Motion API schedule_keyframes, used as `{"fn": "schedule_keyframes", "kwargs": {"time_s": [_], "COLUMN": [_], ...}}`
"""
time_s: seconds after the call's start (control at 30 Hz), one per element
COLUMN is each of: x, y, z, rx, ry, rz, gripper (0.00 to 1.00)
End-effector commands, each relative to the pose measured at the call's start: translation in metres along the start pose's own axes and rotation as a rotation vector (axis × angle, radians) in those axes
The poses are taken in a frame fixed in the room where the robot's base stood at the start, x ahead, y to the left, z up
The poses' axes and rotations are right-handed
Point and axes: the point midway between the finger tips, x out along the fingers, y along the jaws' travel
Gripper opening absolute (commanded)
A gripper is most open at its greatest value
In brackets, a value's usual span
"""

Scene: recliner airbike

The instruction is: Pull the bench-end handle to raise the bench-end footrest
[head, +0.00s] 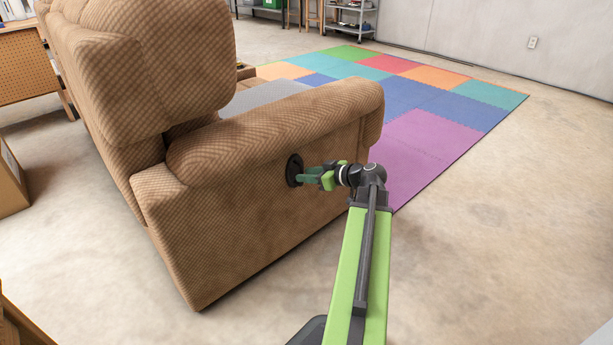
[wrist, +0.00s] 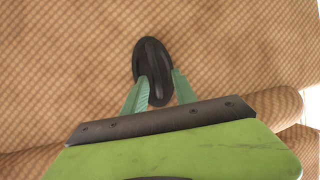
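The brown checked recliner bench (head: 235,205) stands left of centre with its side panel facing me. The bench-end handle (head: 293,170) is a black oval piece on that panel, below the armrest. In the wrist view the handle (wrist: 152,62) is upright, with a raised bar down its middle. My gripper (head: 308,177) reaches the panel from the right. In the wrist view its green fingers (wrist: 161,78) are spread, with the handle's lower part between them. I cannot tell whether they touch it. The footrest cannot be made out; the bench's front faces away from me.
Colourful foam mats (head: 430,105) cover the floor beyond the bench. Bare concrete floor (head: 500,240) is clear at the right. A cardboard box (head: 10,185) stands at the far left, and a metal shelf (head: 352,18) is at the back.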

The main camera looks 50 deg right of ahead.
Motion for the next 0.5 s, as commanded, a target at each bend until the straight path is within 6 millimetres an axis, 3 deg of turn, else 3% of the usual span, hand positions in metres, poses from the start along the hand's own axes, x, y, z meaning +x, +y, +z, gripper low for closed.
{"fn": "schedule_keyframes", "kwargs": {"time_s": [0.17, 0.5], "x": [-0.018, -0.112], "y": [0.000, -0.001], "z": [-0.003, -0.005], "rx": [0.001, 0.001], "ry": [0.000, 0.000], "rz": [0.002, 0.003], "gripper": [0.33, 0.33]}}
